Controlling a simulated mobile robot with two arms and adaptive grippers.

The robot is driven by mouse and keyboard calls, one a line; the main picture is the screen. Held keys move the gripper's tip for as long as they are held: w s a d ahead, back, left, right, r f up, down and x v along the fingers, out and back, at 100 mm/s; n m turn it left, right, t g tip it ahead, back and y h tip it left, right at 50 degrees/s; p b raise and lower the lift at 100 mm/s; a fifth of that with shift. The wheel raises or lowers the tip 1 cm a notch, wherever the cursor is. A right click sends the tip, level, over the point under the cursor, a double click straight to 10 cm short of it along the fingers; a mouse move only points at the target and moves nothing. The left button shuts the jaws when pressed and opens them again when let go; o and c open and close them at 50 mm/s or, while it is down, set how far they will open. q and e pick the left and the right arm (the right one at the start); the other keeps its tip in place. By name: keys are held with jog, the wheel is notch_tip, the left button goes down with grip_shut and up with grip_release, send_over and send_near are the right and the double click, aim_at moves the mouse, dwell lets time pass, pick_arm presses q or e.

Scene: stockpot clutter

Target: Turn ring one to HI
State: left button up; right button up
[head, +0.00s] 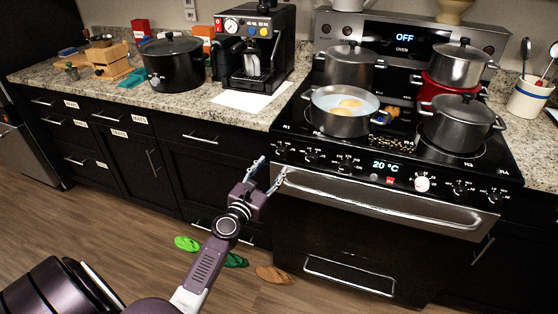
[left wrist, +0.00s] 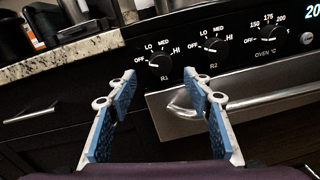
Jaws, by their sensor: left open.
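The R1 knob (head: 281,152) is the leftmost black knob on the stove's front panel. In the left wrist view the R1 knob (left wrist: 160,62) has OFF, LO, MED and HI around it, and its white mark appears to point towards OFF. My left gripper (head: 271,170) is open and empty, just in front of and slightly below the R1 knob. In the left wrist view its two blue-padded fingers (left wrist: 160,80) are spread either side of the knob's line, apart from it. My right gripper is in neither view.
The R2 knob (left wrist: 213,45) sits close right of R1. The oven handle (head: 375,200) runs below the panel. An open pot (head: 340,124) and several lidded pots stand on the stove. A coffee machine (head: 283,30) stands on the counter to the left. Floor in front is mostly clear.

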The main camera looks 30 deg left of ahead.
aim_at(281, 155)
pick_arm(q)
jog(key=w, duration=0.5)
jog(key=shift+a+f+b, duration=0.15)
jog(key=shift+a+b, duration=0.25)
jog(key=shift+w+a, duration=0.1)
jog(key=shift+w, duration=0.6)
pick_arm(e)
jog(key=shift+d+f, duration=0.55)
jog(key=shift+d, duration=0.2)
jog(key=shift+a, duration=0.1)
pick_arm(q)
jog(key=c, duration=1.1)
jog(key=shift+c, duration=0.2)
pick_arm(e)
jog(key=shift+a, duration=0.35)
